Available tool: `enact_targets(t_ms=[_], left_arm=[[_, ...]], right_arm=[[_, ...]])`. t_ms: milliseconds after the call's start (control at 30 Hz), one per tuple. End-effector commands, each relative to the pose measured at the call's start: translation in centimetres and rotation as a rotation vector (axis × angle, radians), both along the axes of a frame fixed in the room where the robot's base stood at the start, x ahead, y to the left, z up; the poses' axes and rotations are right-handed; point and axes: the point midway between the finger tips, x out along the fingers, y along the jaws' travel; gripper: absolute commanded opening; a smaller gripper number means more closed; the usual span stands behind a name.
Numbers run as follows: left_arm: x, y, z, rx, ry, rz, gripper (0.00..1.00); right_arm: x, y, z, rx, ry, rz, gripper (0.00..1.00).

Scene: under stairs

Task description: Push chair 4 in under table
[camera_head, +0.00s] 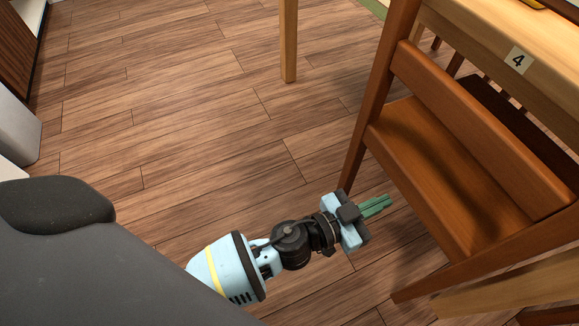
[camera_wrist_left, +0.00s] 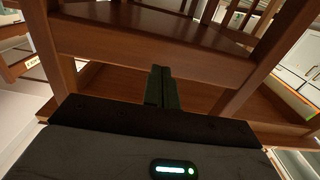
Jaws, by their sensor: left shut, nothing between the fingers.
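A brown wooden chair (camera_head: 455,170) stands at the right of the head view, its backrest facing me. The light wooden table (camera_head: 480,45) is beyond it, with a label reading 4 (camera_head: 518,60) on its edge. My left gripper (camera_head: 385,203) is shut and empty. In the left wrist view the shut fingers (camera_wrist_left: 161,88) point at brown wooden bars of the chair (camera_wrist_left: 150,45). I cannot tell whether they touch. My right gripper is not in view.
A table leg (camera_head: 289,40) stands at the top middle. A light wooden piece (camera_head: 510,288) lies across the lower right. A white rounded object (camera_head: 15,125) is at the left edge. The wooden floor (camera_head: 190,120) in the middle and left is clear.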

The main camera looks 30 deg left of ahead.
Motion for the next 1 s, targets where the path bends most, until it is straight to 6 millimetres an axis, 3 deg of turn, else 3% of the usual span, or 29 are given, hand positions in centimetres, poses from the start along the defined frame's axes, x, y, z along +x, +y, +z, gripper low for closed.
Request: enact_targets(t_ms=[400, 1000], left_arm=[[-4.2, 3.1, 0.0, 0.000, 0.002, 0.001, 0.00], [-4.6, 3.4, 0.7, 0.001, -0.003, 0.001, 0.00]], right_arm=[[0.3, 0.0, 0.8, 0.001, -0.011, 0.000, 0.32], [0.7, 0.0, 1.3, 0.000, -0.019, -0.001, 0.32]])
